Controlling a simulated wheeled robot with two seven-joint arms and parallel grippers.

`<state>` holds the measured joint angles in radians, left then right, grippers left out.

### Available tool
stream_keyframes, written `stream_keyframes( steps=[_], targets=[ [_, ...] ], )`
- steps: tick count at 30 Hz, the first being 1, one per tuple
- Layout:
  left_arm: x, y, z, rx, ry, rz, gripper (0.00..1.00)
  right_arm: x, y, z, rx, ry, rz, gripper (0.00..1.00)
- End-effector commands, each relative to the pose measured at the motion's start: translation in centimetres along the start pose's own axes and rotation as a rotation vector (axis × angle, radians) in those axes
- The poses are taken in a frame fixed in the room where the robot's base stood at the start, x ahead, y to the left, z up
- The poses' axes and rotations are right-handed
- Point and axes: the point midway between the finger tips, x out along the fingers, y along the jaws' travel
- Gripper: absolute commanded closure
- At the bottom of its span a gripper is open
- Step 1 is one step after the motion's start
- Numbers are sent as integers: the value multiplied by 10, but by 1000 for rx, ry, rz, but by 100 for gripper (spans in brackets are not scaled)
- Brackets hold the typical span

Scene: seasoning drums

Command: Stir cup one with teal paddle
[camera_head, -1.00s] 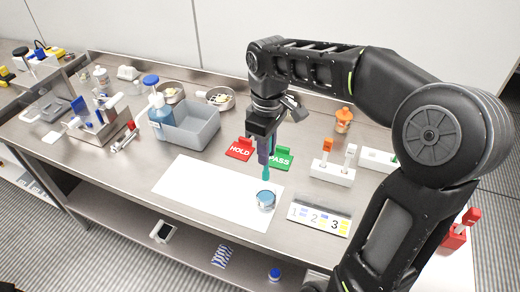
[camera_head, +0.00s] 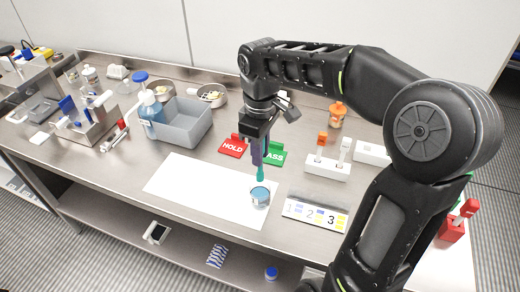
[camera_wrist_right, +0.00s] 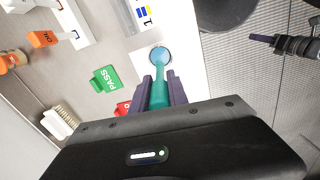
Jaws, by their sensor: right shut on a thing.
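The cup (camera_head: 260,200), with blue contents, stands on a white mat (camera_head: 200,190). It also shows in the right wrist view (camera_wrist_right: 160,57). My right gripper (camera_head: 257,152) is shut on the teal paddle (camera_head: 260,174) and holds it upright, pointing down. In the right wrist view the paddle (camera_wrist_right: 159,92) sits between the purple fingers (camera_wrist_right: 160,90). Its tip is close to the cup's rim; I cannot tell whether it is inside. A dark part with a thin purple end (camera_wrist_right: 262,38), seemingly my left gripper, shows over the floor; its opening is unclear.
A red HOLD sign (camera_head: 233,148) and a green PASS sign (camera_head: 275,156) stand behind the cup. A numbered strip (camera_head: 316,214) and a white holder (camera_head: 327,167) are to the right. A grey bin (camera_head: 185,125) stands back left. The mat's left part is clear.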

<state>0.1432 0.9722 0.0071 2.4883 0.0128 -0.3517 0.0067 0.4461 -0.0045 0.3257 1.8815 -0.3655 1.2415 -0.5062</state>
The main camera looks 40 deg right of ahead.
Motion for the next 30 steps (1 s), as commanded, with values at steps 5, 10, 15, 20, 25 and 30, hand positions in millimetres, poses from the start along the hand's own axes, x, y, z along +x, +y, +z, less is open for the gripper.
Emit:
stream_keyframes(
  steps=[5,10,15,20,25,30],
  targets=[
    [17,-5,-2,3,5,5,64,22,0,0,-1,0,0,100],
    [27,-7,-3,6,9,9,64,38,0,0,-1,0,0,100],
    [37,-10,-5,9,12,13,64,55,0,0,-1,-1,0,100],
    [46,-12,-6,11,15,16,64,70,0,0,-1,0,1,100],
    [55,-14,-8,13,17,19,64,84,0,0,-1,1,1,100],
    [59,-16,-8,14,19,21,64,92,0,0,-1,0,0,100]
  ],
)
